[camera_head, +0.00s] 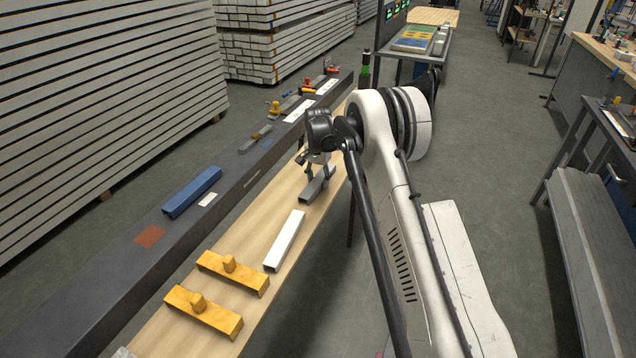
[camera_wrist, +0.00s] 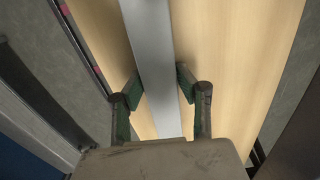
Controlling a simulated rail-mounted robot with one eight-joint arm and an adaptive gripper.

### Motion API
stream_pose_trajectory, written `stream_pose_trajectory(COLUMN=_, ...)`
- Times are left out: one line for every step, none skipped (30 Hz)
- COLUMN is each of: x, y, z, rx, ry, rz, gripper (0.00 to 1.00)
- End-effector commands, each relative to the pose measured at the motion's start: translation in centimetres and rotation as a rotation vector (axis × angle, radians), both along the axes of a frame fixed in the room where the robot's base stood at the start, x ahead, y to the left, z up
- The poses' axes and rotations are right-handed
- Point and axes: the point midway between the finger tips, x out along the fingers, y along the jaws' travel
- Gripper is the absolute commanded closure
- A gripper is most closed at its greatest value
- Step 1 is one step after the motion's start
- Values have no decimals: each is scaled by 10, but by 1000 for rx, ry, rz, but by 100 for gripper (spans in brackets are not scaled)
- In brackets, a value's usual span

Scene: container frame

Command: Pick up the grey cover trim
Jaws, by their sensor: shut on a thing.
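The grey cover trim (camera_head: 313,190) is a short grey channel over the far part of the wooden bench top. In the wrist view the trim (camera_wrist: 150,42) is a long grey strip running between the two fingers. My gripper (camera_head: 318,174) points down at it, with its fingers on either side. In the wrist view my gripper (camera_wrist: 160,82) is shut on the trim's sides. I cannot tell whether the trim rests on the bench or hangs just above it.
A white trim (camera_head: 285,241) and two yellow blocks with knobs (camera_head: 232,272) (camera_head: 203,312) lie nearer on the wooden bench (camera_head: 240,236). A dark beam (camera_head: 120,262) runs along its left, carrying a blue trim (camera_head: 192,192) and several small parts. Open floor lies to the right.

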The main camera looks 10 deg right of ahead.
Motion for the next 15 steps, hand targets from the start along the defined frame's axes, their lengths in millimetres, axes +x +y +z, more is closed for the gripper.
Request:
stream_pose_trajectory(x=0, y=0, z=0, rx=0, ry=0, rz=0, gripper=91)
stream_pose_trajectory(x=0, y=0, z=0, rx=0, ry=0, rz=0, gripper=95)
stream_pose_trajectory(x=0, y=0, z=0, rx=0, ry=0, rz=0, gripper=96)
stream_pose_trajectory(x=0, y=0, z=0, rx=0, ry=0, rz=0, gripper=96)
stream_pose_trajectory(x=0, y=0, z=0, rx=0, ry=0, rz=0, gripper=96)
stream_pose_trajectory(x=0, y=0, z=0, rx=0, ry=0, rz=0, gripper=96)
stream_pose_trajectory(x=0, y=0, z=0, rx=0, ry=0, rz=0, gripper=96)
stream_pose_trajectory(x=0, y=0, z=0, rx=0, ry=0, rz=0, gripper=96)
stream_pose_trajectory(x=0, y=0, z=1, rx=0, ry=0, rz=0, gripper=96)
stream_pose_trajectory(x=0, y=0, z=1, rx=0, ry=0, rz=0, gripper=96)
stream_pose_trajectory(x=0, y=0, z=2, rx=0, ry=0, rz=0, gripper=96)
stream_pose_trajectory(x=0, y=0, z=4, rx=0, ry=0, rz=0, gripper=96)
stream_pose_trajectory(x=0, y=0, z=5, rx=0, ry=0, rz=0, gripper=96)
stream_pose_trajectory(x=0, y=0, z=7, rx=0, ry=0, rz=0, gripper=96)
stream_pose_trajectory(x=0, y=0, z=10, rx=0, ry=0, rz=0, gripper=96)
